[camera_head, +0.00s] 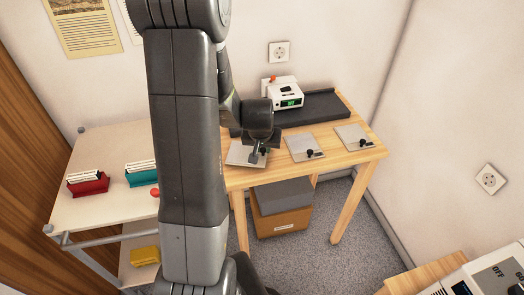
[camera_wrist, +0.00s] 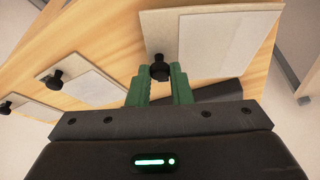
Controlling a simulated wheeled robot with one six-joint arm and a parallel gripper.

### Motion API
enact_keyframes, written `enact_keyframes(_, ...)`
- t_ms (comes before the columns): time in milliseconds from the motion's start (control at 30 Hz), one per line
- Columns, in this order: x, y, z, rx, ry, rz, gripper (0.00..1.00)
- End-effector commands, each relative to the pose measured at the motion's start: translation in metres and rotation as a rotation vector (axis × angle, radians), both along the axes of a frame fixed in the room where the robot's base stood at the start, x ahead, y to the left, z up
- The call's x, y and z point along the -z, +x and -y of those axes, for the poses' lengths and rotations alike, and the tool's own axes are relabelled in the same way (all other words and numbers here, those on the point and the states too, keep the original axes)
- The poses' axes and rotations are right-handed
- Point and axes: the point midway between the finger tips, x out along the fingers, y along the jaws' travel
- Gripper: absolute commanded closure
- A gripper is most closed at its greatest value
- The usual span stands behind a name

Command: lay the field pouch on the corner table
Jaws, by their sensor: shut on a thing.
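A flat light-grey piece with a black knob (camera_head: 240,153), which I take to be the field pouch, is at the left of the wooden corner table (camera_head: 328,164). My gripper (camera_head: 258,154) is shut on its knob. In the wrist view the green fingers of my gripper (camera_wrist: 161,75) close around the black knob, and the flat piece (camera_wrist: 215,42) extends beyond them. I cannot tell whether it rests on the tabletop or is slightly above it. Two similar flat pieces with knobs, a middle one (camera_head: 300,146) and a right one (camera_head: 352,136), lie on the table.
A white shelf cart (camera_head: 100,205) with red (camera_head: 88,183) and teal (camera_head: 141,176) card holders is at left. A brown box (camera_head: 282,220) sits underneath.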

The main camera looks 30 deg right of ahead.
Motion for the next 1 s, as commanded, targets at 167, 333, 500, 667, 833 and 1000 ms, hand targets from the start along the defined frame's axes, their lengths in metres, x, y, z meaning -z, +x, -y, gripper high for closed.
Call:
enact_keyframes(167,0.014,0.000,0.000,-0.001,0.000,0.000,1.00)
enact_keyframes(333,0.014,0.000,0.000,-0.001,-0.001,0.001,1.00)
enact_keyframes(500,0.018,0.000,0.000,-0.001,-0.001,0.001,1.00)
enact_keyframes(667,0.016,0.000,0.000,-0.001,-0.001,0.001,0.60)
enact_keyframes(833,0.016,0.000,0.000,0.000,0.000,0.000,0.60)
enact_keyframes(1000,0.012,0.000,0.000,-0.001,0.000,0.000,0.60)
